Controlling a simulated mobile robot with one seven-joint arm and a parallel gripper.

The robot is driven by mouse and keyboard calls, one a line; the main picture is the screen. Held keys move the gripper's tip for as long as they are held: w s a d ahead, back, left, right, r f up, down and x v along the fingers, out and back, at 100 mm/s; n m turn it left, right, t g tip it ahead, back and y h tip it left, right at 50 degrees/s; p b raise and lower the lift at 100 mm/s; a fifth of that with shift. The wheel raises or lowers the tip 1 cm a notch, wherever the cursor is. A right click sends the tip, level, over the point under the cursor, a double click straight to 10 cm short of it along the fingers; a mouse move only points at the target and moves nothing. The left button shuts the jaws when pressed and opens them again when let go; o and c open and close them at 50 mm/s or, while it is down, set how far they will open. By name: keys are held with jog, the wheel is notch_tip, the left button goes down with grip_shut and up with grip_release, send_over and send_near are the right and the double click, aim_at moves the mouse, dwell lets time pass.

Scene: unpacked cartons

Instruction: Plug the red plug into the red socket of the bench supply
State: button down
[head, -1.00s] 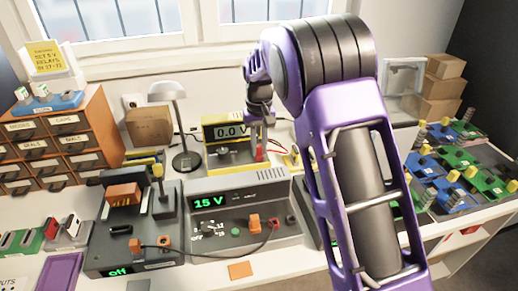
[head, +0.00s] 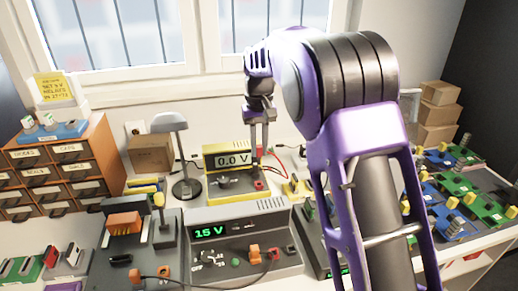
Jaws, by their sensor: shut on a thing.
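My gripper (head: 260,146) is shut on the small red plug (head: 259,153), mostly hidden by the fingertips. It hangs above the right end of the yellow meter (head: 213,163), which reads 0.0 V. A red lead (head: 281,158) runs off to the right beside it. The meter has a red socket (head: 259,184) below the gripper. The grey bench supply (head: 212,216), showing 15 V, stands nearer.
A grey lamp (head: 187,185) stands left of the meter. A dark unit with an orange block (head: 124,222) stands left of the supply. Yellow plugs (head: 297,187) lie right of the meter. Boards (head: 450,195) fill the right side. My arm hides part of the bench.

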jog(key=shift+s, duration=0.1)
jog(key=s+d+f+p, duration=0.2)
jog(key=s+f, duration=0.2)
jog(key=s, duration=0.6)
jog(key=s+d+f+p, duration=0.1)
jog(key=s+d+f, duration=0.3)
jog(key=s, duration=0.5)
jog(key=shift+a+f+b, duration=0.2)
jog(key=shift+f+b, duration=0.5)
jog(key=shift+f, duration=0.3)
jog(key=shift+a+f+b, duration=0.2)
jog(key=shift+f+b, duration=0.55)
jog(key=shift+f, duration=0.3)
jog(key=shift+a+f+b, duration=0.2)
jog(key=shift+f+b, duration=0.5)
jog(key=shift+f, duration=0.3)
jog(key=shift+s+f+b, duration=0.1)
jog(key=shift+f+b, duration=0.2)
jog(key=shift+f, duration=0.4)
jog(key=c, duration=0.7)
grip_release()
